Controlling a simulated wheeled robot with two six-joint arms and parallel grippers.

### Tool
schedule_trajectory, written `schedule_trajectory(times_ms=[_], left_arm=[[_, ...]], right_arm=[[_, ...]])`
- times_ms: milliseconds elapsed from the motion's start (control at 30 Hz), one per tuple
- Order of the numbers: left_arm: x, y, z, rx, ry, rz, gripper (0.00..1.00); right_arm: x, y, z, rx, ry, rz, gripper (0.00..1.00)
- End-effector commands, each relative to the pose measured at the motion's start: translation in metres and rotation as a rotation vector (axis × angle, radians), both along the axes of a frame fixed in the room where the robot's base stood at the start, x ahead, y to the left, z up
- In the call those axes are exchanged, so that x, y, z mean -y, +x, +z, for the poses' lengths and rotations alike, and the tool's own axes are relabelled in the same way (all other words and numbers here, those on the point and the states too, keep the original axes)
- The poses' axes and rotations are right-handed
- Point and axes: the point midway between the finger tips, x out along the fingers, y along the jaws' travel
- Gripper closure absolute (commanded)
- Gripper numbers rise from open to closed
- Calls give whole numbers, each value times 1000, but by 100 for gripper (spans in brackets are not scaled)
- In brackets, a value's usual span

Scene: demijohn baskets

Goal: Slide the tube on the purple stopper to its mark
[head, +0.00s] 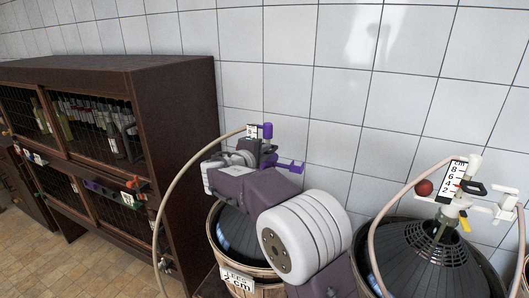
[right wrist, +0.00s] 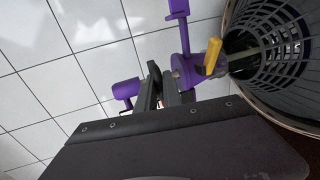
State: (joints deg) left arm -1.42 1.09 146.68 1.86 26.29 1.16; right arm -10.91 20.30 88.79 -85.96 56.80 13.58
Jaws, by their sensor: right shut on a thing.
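The purple stopper (head: 290,167) sits at the neck of the left dark demijohn, partly hidden behind my right gripper. In the right wrist view the stopper (right wrist: 185,72) shows in the demijohn's neck, with a yellow tag (right wrist: 212,55) beside it. A beige tube (head: 178,183) arcs from its top down to the left. A small scale card (head: 252,131) stands by a purple knob (head: 267,131). My right gripper (head: 258,157) is shut at the stopper, apparently on the tube's grip; the exact contact is hidden. The tube's mark is too small to read. My left gripper is out of view.
A basket label (head: 238,280) ends in "2 cm". At right, another demijohn (head: 432,262) has a white stopper with its own tube, scale card (head: 456,176) and red ball (head: 424,188). A dark bottle cabinet (head: 175,110) stands left. The tiled wall is close behind.

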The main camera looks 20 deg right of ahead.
Motion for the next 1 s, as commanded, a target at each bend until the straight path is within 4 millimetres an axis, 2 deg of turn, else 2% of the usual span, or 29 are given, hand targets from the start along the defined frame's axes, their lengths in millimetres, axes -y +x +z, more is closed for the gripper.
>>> schedule_trajectory(times_ms=[133,300,400,667,700,767,1000], left_arm=[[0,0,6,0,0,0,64],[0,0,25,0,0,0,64],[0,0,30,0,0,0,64],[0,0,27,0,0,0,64],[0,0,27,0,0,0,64],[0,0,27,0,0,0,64],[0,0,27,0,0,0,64]], right_arm=[[0,0,8,2,1,0,100],[0,0,39,3,-1,0,100],[0,0,50,2,1,0,100],[0,0,48,1,-1,0,100],[0,0,47,1,-1,0,81],[0,0,47,1,-1,0,68],[0,0,47,0,0,0,68]])
